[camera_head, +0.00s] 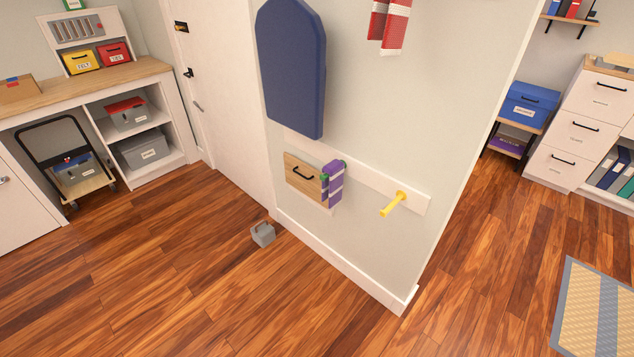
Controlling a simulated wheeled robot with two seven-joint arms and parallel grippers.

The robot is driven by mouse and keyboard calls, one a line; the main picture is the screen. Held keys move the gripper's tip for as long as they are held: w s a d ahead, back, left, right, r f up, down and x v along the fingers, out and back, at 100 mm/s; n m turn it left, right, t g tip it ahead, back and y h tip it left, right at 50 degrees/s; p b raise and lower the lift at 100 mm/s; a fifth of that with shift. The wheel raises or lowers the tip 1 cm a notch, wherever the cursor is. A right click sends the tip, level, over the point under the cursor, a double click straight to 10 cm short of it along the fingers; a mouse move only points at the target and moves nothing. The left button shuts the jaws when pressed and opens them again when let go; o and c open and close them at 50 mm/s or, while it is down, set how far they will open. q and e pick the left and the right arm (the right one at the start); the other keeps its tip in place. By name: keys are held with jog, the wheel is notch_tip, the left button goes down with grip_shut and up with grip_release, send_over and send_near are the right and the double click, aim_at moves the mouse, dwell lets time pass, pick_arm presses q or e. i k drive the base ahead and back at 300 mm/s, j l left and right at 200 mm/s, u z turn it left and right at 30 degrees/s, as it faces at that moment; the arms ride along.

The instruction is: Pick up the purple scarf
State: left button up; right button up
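A purple scarf (333,182) with pale stripes hangs on the white peg rail (364,179) of the short wall in the middle. Bits of green show at its top, seemingly the peg it hangs from. A wooden panel (303,178) with a black handle is just left of the scarf, close to it or touching. A yellow peg (393,204) to the right on the rail is bare. Neither of my grippers is in view.
A blue padded board (291,68) and a red and white scarf (390,22) hang higher on the wall. A small grey block (263,234) stands on the floor near the wall's base. A cart (68,165) stands at left. A mat (598,310) lies at right. The front floor is clear.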

aim_at(332, 188)
jog(key=i+j, duration=0.75)
jog(key=j, duration=0.25)
